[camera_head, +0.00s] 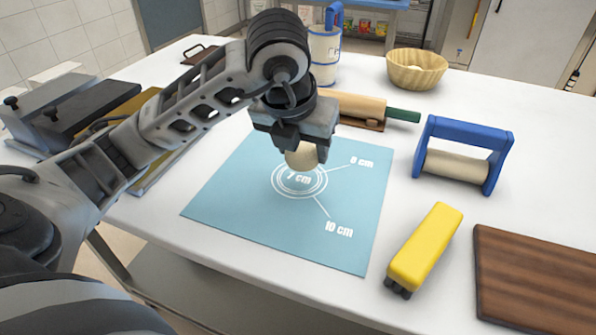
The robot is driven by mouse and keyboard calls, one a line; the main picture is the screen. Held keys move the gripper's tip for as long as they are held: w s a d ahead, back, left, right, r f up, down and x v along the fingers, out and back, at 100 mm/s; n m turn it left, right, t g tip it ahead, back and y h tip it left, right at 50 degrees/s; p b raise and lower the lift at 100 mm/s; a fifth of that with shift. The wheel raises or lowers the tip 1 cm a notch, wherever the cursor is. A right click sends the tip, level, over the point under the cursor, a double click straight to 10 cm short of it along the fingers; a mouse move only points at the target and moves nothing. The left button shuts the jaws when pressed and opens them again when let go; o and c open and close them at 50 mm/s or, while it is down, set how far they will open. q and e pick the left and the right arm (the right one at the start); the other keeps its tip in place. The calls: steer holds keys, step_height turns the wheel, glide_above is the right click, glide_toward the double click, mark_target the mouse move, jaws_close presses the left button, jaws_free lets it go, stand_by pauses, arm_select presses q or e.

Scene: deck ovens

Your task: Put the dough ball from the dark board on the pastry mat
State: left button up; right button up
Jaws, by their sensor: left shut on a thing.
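My left gripper (302,150) is shut on a pale dough ball (302,157), pointing down over the pastry mat. The ball overlaps the upper part of the printed rings in the picture; I cannot tell whether it touches the mat. The blue pastry mat (235,205) lies flat on the white table, with white rings and size labels. The dark wooden board (535,280) lies at the right front edge of the view, and its visible part is bare. My right gripper is not in view.
A yellow-handled tool (426,247) lies between mat and board. A blue-framed roller (459,166) stands behind it. Metal equipment (75,105) is at left.

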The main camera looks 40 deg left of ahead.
mark_target(296, 155)
arm_select(q)
steer(key=shift+w+a+f, duration=0.15)
steer(key=shift+a+f, duration=0.3)
steer(key=shift+f, duration=0.1)
step_height(296, 155, down, 3)
steer(key=shift+a+r, duration=0.1)
steer(key=shift+w, duration=0.1)
steer(key=shift+f, duration=0.3)
steer(key=o, duration=1)
steer(key=shift+r, duration=0.1)
